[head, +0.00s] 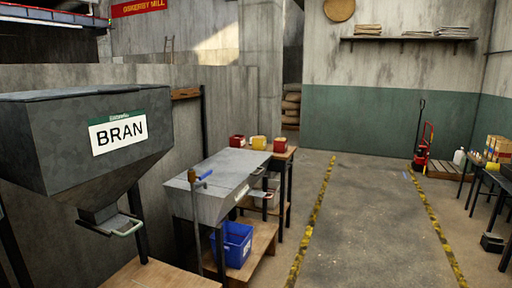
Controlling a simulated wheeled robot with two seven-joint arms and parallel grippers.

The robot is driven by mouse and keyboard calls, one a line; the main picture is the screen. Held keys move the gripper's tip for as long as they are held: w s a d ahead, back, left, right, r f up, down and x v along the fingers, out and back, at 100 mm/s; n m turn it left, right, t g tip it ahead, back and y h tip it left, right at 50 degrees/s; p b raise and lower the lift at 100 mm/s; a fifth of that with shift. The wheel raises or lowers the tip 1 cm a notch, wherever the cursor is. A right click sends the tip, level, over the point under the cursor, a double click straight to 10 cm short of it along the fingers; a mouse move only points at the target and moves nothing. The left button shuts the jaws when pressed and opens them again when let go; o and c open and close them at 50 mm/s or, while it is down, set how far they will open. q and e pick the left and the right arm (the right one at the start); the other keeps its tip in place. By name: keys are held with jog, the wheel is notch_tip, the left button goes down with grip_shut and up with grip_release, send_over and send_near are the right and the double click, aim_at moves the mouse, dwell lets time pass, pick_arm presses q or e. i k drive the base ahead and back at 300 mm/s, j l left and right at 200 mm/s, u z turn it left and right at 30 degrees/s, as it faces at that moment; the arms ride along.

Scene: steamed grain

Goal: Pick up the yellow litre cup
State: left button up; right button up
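The yellow litre cup (259,142) stands upright on a small wooden-topped table (286,154) beyond a grey metal bin. A red cup (237,141) is to its left and another red cup (280,145) is to its right. The yellow cup looks small from here, and its lower part seems partly hidden by the bin's far edge. Neither of my grippers shows in the head view.
A bin labelled BRAN (60,145) stands at left; a second grey bin (222,170) with a blue crate (233,245) below stands before the cups. Open floor (365,215) lies right, between yellow lines. A red hand truck (423,150) and tables are at far right.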

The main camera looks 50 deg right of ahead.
aim_at(258, 143)
jog(key=z, duration=1.65)
jog(key=u, duration=2.15)
jog(key=z, duration=2.15)
jog(key=i+l+z, duration=0.3)
jog(key=i, duration=0.2)
jog(key=i+z, duration=0.3)
jog(key=i, duration=0.25)
